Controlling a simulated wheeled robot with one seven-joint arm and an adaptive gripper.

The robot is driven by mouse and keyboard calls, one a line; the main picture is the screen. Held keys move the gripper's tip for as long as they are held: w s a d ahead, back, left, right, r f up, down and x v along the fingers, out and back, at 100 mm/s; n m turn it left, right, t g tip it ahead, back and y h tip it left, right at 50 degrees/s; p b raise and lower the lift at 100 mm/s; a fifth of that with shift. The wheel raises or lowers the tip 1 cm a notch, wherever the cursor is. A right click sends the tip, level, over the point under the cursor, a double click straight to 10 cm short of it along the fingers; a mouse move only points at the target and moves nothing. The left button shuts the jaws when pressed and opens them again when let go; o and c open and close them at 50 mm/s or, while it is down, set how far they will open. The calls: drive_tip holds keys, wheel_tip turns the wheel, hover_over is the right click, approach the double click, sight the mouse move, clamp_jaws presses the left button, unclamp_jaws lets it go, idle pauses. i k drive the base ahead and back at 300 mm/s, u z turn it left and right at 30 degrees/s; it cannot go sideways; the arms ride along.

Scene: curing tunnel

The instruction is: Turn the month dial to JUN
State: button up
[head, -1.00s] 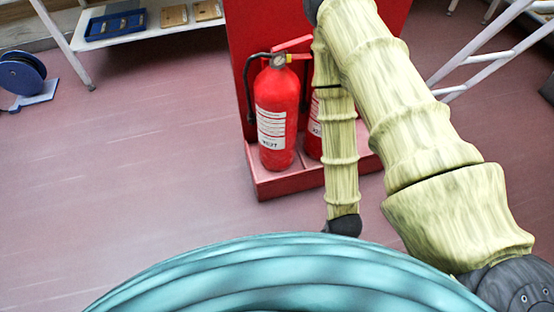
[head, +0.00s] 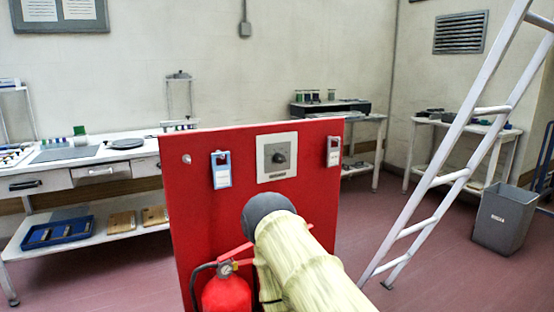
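The plate is fixed near the top of an upright red panel (head: 200,225). The markings and the dial's setting are too small to read. My arm, in a pale ribbed sleeve, reaches up in front of the panel, with a dark rounded joint below the plate. My gripper does not show in this view.
A blue-and-white tag (head: 221,170) and a white tag (head: 333,152) hang beside the plate. A red fire extinguisher (head: 227,293) stands at the panel's foot. A white ladder (head: 450,150) leans at right, near a grey bin (head: 503,217). A workbench (head: 90,160) stands at left.

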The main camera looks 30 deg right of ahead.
sight(279, 158)
drive_tip(key=u, duration=1.45)
drive_tip(key=i, duration=0.5)
drive_tip(key=z, duration=2.05)
